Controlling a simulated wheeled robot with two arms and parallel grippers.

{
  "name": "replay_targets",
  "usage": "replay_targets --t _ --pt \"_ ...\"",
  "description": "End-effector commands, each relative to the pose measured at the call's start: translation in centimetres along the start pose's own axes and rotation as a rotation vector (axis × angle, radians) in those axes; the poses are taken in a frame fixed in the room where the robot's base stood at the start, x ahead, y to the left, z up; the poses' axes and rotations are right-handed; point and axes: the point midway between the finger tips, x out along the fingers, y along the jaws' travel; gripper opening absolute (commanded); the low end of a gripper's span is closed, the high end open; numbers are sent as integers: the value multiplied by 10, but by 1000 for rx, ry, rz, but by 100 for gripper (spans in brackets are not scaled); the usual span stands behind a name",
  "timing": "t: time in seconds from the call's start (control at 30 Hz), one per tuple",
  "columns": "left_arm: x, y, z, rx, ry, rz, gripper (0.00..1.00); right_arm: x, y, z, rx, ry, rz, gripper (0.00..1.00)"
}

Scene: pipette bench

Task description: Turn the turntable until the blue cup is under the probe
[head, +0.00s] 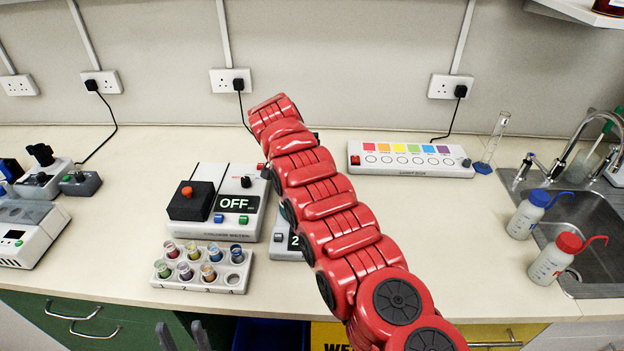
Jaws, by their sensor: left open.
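I do not make out a turntable or a probe in the head view; my own red arm crosses the middle and hides part of the bench. A white rack (200,287) at the front left holds several small clear cups with coloured contents. One with blue contents (237,254) is in its back row at the right; I cannot tell whether it is the task's blue cup. My left gripper (183,336) shows at the bottom edge, below the rack and in front of the bench. Its two grey fingers are apart with nothing between them. My right gripper is not seen.
A light box (408,160) with colour patches is at the back. A blue-topped bottle (527,215) and a red-topped bottle (551,262) stand by the sink (590,235).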

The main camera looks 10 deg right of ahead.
Motion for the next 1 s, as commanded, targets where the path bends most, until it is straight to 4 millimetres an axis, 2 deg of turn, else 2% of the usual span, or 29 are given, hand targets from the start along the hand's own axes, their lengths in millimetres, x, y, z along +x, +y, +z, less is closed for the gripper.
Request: replay_targets --t 0.37,0.4,0.53,0.87,1.0 --pt "0 0 0 0 0 0 50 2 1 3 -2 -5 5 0" --pt "0 0 0 0 0 0 50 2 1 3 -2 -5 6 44" --pt "0 0 0 0 0 0 50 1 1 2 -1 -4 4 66" --pt "-1 0 0 0 0 0 50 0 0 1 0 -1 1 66" --pt "-6 0 1 0 0 0 50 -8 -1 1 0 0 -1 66"
